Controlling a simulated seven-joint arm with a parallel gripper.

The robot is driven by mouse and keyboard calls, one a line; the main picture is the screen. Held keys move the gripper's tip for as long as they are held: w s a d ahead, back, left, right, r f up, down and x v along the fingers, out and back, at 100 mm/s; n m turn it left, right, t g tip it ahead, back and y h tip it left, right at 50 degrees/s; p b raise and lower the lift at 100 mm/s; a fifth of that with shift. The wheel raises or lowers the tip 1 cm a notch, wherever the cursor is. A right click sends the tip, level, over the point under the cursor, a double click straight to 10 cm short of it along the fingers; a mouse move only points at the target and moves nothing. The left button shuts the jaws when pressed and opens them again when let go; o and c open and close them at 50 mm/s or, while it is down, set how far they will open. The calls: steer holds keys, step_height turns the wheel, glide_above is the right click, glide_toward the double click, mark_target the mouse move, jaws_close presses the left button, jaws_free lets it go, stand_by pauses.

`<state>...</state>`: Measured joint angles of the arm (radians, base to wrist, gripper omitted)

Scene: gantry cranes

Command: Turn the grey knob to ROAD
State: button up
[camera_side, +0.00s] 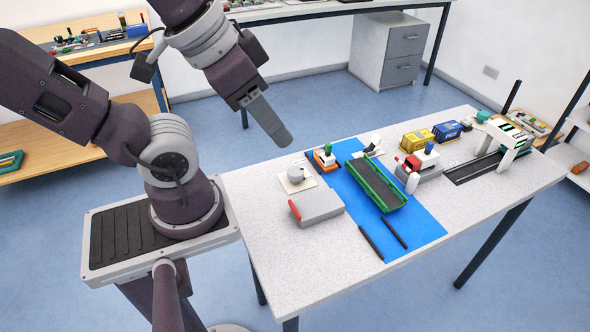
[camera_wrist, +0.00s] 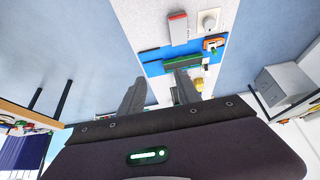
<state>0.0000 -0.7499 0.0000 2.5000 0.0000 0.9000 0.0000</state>
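The grey knob (camera_side: 296,174) sits on a small cream plate (camera_side: 291,187) at the left part of the table, left of the blue mat. In the wrist view the knob (camera_wrist: 209,21) is near the top, on its pale plate. Any lettering around it is too small to read. My gripper (camera_side: 282,138) hangs in the air above and behind the knob, apart from it, with its fingers overlapping in the side view. In the wrist view the two fingers of my gripper (camera_wrist: 160,76) stand apart with nothing between them.
A grey box with a red handle (camera_side: 318,207) stands just in front of the knob. An orange device with a green knob (camera_side: 326,158) and a green tray (camera_side: 377,185) are to its right. A white gantry crane (camera_side: 510,140) stands at the far right. The table's front left is clear.

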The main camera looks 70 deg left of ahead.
steer(key=shift+o, duration=2.3)
steer(key=w+a+f+m+g, duration=0.2)
steer(key=w+a, duration=0.1)
steer(key=w, duration=0.4)
steer(key=shift+w+a+f+g, duration=0.2)
steer(key=shift+w+f+g, duration=0.1)
steer(key=shift+f, duration=0.05)
steer(key=m+g+y, duration=0.3)
steer(key=m+g, duration=0.3)
steer(key=m, duration=0.1)
glide_toward(296, 170)
steer(key=f, duration=0.1)
steer(key=x, duration=0.7)
steer(key=shift+s+a+f, duration=0.15)
steer(key=shift+s+f, duration=0.05)
steer(key=shift+s, duration=0.1)
steer(key=shift+c, duration=0.2)
jaws_close()
